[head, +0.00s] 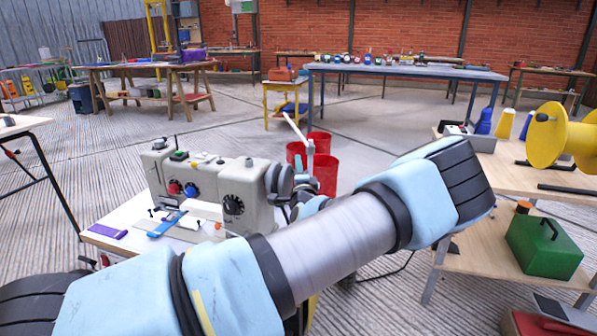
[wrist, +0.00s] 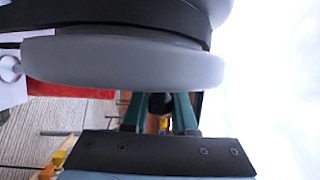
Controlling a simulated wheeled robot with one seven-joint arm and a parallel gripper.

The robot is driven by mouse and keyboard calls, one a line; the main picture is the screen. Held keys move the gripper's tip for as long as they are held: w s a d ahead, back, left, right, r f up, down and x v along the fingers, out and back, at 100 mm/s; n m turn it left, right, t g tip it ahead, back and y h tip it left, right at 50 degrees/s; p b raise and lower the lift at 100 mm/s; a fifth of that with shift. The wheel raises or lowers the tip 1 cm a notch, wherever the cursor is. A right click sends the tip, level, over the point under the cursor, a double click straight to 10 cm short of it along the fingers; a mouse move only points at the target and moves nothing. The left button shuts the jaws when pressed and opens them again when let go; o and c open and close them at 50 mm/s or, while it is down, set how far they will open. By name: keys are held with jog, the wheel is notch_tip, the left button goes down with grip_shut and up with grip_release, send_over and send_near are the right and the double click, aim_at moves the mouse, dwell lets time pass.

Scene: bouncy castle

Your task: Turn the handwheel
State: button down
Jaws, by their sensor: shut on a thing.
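A cream sewing machine (head: 200,185) stands on a white table, with dials and small coloured parts on its front. The exact contact is hidden by the disc's rim.
Red bins (head: 320,165) stand close behind the machine. A purple strip (head: 108,231) lies on the table's left. At right, a wooden bench (head: 490,170) carries a yellow spool (head: 548,135), with a green box (head: 543,246) on its lower shelf. Open floor lies beyond.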

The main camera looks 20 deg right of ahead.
jog(key=n+t+b, duration=0.2)
jog(key=b, duration=0.2)
jog(key=s+a+r+n+t+y+b, duration=0.1)
jog(key=n+t+b, duration=0.1)
jog(key=b, duration=0.3)
jog(key=s+a+r+n+t+y+b, duration=0.1)
jog(key=n+t+b, duration=0.1)
jog(key=b, duration=0.3)
jog(key=shift+s+t, duration=0.2)
jog(key=shift+t, duration=0.7)
jog(key=shift+s+a+r+n+t+y+b, duration=0.2)
jog(key=shift+r+n+t+y+b, duration=0.2)
jog(key=shift+n+y+b, duration=0.25)
jog(key=c, duration=0.7)
grip_release()
